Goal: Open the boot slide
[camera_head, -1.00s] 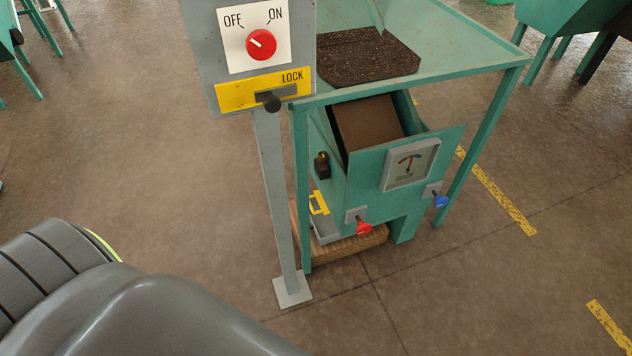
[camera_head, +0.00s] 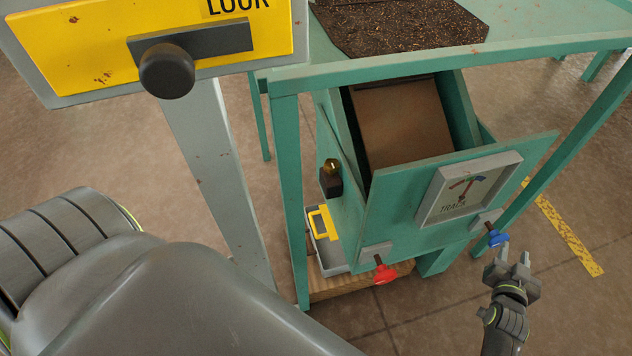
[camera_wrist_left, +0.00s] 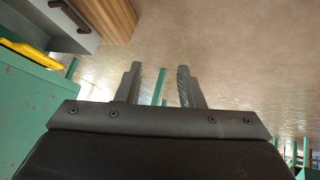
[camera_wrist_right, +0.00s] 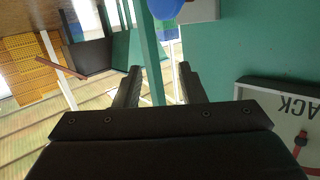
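The green machine has a front panel (camera_head: 390,215) with a white dial gauge (camera_head: 468,186). A red knob (camera_head: 384,273) sits at its lower left and a blue knob (camera_head: 497,238) at its lower right. I cannot tell which part is the boot slide. My right gripper (camera_head: 513,260) is open and empty just below the blue knob. In the right wrist view the blue knob (camera_wrist_right: 167,8) lies beyond the fingertips, apparently not touching. My left gripper (camera_wrist_left: 157,85) shows open and empty in the left wrist view; the head view does not show it.
A grey post (camera_head: 215,170) carries a yellow LOCK plate (camera_head: 75,50) with a black knob (camera_head: 166,71). A grey tray with a yellow handle (camera_head: 324,222) sits low on a wooden block (camera_head: 335,287). A green leg (camera_head: 575,140) stands right of the panel.

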